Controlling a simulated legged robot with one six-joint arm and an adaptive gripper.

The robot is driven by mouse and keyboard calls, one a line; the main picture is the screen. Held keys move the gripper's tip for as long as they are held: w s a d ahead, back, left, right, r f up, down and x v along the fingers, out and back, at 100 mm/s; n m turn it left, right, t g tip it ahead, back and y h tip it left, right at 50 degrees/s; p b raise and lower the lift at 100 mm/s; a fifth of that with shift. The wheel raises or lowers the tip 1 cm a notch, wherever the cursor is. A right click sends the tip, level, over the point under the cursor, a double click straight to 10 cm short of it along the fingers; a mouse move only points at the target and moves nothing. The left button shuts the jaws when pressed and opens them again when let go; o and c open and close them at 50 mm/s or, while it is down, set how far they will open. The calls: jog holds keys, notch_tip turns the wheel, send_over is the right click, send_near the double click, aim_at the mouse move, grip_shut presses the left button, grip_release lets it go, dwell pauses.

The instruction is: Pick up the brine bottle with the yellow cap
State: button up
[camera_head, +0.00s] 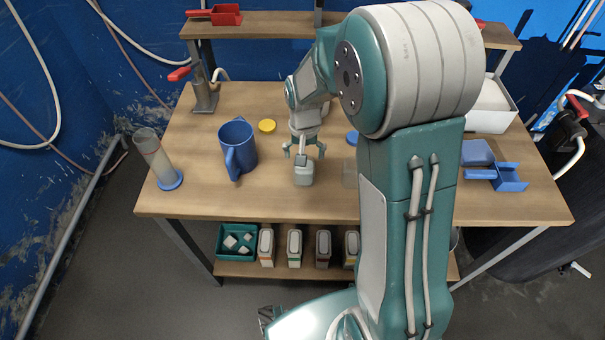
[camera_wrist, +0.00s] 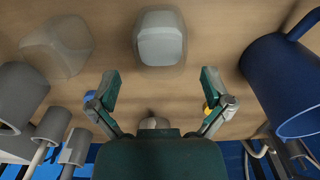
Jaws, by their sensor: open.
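I cannot make out a bottle wearing a yellow cap in either view. A separate yellow disc, cap-like, (camera_head: 267,126) lies flat on the table beside the blue mug. A pale grey, rounded-square bottle or block (camera_head: 303,174) stands on the table just in front of my gripper (camera_head: 304,152). In the wrist view, this grey object (camera_wrist: 160,42) is beyond the spread fingertips of my gripper (camera_wrist: 159,78), centred between them and apart from them. My gripper is open and empty. A sliver of the yellow disc (camera_wrist: 208,108) shows behind one finger.
The blue mug (camera_head: 237,147) stands left of my gripper. A clear container (camera_head: 350,174) stands right, partly behind my arm. A blue disc (camera_head: 352,137) lies beyond. A clear cylinder (camera_head: 154,157) is far left. Several cartons (camera_head: 294,248) and a teal tray (camera_head: 220,252) fill the lower shelf.

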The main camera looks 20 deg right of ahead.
aim_at(304, 169)
notch_tip(304, 169, down, 6)
jog(key=shift+f, duration=0.1)
dwell(0.4)
jog(key=c, duration=1.1)
